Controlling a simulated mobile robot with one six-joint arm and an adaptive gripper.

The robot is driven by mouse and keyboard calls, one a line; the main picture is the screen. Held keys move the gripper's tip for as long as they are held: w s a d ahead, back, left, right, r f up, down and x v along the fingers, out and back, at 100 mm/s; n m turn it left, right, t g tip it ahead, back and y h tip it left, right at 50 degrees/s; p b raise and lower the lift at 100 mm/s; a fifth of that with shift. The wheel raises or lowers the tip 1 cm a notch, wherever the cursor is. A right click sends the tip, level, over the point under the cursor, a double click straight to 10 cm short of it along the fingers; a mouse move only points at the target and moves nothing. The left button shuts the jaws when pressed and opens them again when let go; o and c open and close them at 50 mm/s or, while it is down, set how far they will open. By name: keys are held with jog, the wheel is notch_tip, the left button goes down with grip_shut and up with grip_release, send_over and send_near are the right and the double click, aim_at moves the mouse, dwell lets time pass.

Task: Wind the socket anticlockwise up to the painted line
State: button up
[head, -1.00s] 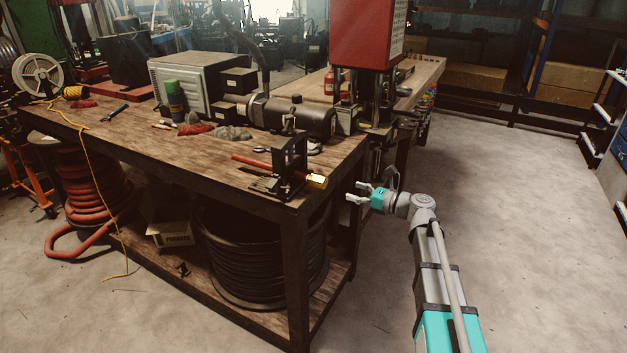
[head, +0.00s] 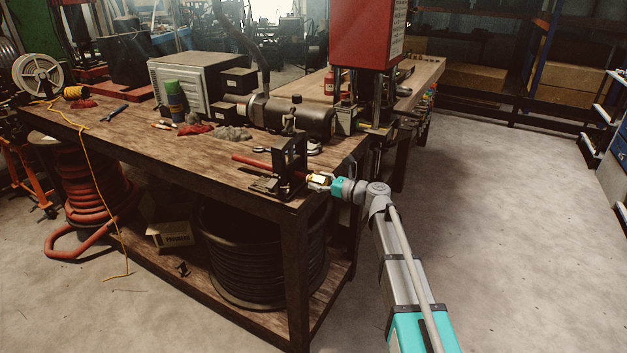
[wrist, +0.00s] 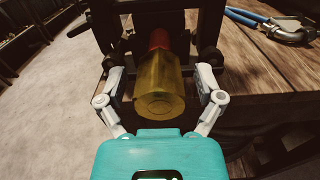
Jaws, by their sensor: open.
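The brass-coloured socket (wrist: 160,88) sits on the end of the red hose (wrist: 159,40), which is held in a black clamp stand (wrist: 198,35) at the bench corner. In the head view the socket (head: 315,179) is mostly covered by my gripper (head: 322,182). In the wrist view my gripper (wrist: 162,88) is open, with one finger on each side of the socket and a visible gap at both sides. The socket's near end faces the palm. I cannot make out a painted line on the hose.
The wooden bench (head: 150,145) carries a grey box (head: 185,82), a dark cylindrical machine (head: 300,117) and loose tools. A blue-handled tool (wrist: 285,27) lies right of the stand in the wrist view. Floor to the right is clear.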

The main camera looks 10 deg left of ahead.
jog(key=shift+x, duration=0.8)
jog(key=c, duration=1.1)
jog(key=shift+c, duration=0.2)
jog(key=shift+n, duration=0.4)
